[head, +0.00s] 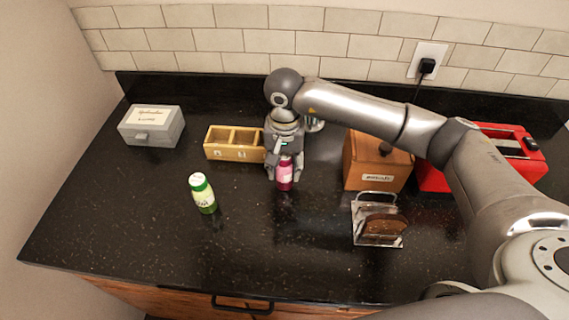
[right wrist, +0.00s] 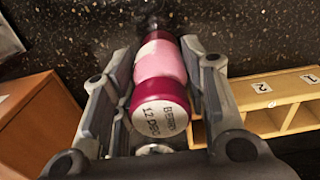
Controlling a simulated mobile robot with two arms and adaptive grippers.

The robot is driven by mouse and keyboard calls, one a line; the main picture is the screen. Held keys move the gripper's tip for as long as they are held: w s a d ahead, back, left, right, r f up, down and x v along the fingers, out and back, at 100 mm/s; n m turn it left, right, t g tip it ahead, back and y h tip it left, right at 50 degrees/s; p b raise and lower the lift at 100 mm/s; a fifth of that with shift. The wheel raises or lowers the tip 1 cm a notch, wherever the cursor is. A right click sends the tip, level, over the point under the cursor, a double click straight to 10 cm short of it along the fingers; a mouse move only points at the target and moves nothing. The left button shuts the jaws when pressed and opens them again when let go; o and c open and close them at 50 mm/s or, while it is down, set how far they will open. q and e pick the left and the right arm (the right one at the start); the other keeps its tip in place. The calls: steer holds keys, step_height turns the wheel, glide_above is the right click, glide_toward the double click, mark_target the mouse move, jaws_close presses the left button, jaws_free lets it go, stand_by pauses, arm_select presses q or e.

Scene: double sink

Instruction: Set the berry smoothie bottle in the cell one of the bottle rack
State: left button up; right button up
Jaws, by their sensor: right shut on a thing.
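The berry smoothie bottle (head: 284,174) is magenta with a pink label. In the right wrist view its white cap (right wrist: 160,118) reads "BERRY" and a date. My right gripper (head: 284,178) is shut on it from above, a finger on each side. The bottle looks upright; I cannot tell whether its base touches the counter. The wooden bottle rack (head: 209,150) is just left of the gripper in the head view, with empty cells visible. The right wrist view shows the rack (right wrist: 285,88) at right, with labels "2" and "1", "1" farther right. The gripper partly hides the rack's right end.
A green bottle with white cap (head: 203,194) stands in front of the rack. A grey box (head: 152,125) is at far left. At right are a wooden box (head: 376,165), a holder with a brown slice (head: 380,222) and a red appliance (head: 515,150). The front-centre counter is clear.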

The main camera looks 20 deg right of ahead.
steer(key=shift+f, duration=0.2)
steer(key=o, duration=1.2)
steer(key=shift+r, duration=0.1)
